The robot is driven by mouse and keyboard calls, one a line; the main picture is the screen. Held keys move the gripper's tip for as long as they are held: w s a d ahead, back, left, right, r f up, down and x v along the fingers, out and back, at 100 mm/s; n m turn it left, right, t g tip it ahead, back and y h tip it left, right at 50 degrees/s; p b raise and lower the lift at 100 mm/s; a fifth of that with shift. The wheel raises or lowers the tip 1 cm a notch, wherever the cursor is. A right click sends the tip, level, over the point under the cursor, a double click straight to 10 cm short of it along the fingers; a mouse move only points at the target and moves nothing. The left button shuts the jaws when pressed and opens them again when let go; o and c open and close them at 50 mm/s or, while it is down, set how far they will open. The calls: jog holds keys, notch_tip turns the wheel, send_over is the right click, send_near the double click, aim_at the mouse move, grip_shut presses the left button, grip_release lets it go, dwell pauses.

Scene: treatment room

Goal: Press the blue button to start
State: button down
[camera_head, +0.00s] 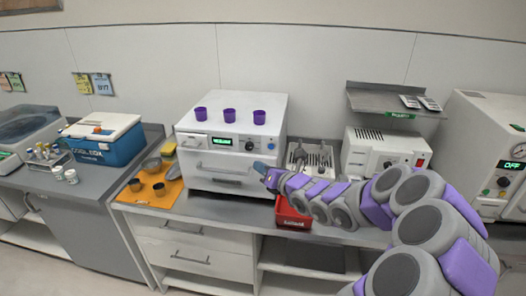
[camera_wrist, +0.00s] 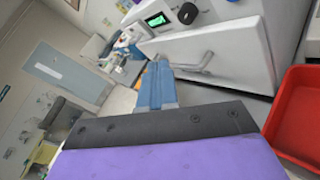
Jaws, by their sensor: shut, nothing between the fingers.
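A white boxy machine (camera_head: 230,165) with a lit green display (camera_head: 222,141) stands on the counter in the head view. My gripper (camera_head: 262,169), with blue fingers, is shut and empty in front of the machine's right side, lower than the panel controls. In the wrist view, its closed fingers (camera_wrist: 156,82) point toward the machine, apart from the button.
Three purple cups (camera_head: 230,115) stand on the machine. A red bin (camera_head: 292,217) is below my gripper. A metal rack (camera_head: 312,157) and another white device (camera_head: 385,152) stand to the right. An orange mat (camera_head: 150,188) with bowls lies to the left.

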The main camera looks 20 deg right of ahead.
aim_at(271, 147)
jog(key=w+d+f+m+h+p, duration=0.1)
jog(key=w+d+m+p, duration=0.1)
jog(key=w+d+p, duration=0.5)
jog(key=shift+w+f+p, duration=0.25)
jog(key=shift+f+p, duration=0.15)
jog(key=shift+p, duration=0.3)
dwell(0.4)
jog(key=shift+d, duration=0.1)
dwell(0.6)
jog(key=shift+w+d+r+p, duration=0.2)
jog(key=shift+w+p, duration=0.1)
jog(key=shift+p, duration=0.25)
dwell(0.9)
jog(key=shift+w+d+f+p, duration=0.2)
jog(key=shift+w+p, duration=0.15)
jog(key=shift+p, duration=0.2)
dwell(1.0)
jog(key=shift+s, duration=0.1)
jog(key=shift+s+a+r+b, duration=0.1)
jog(key=shift+s+a+b, duration=0.35)
jog(key=shift+s, duration=0.15)
jog(key=shift+s, duration=0.1)
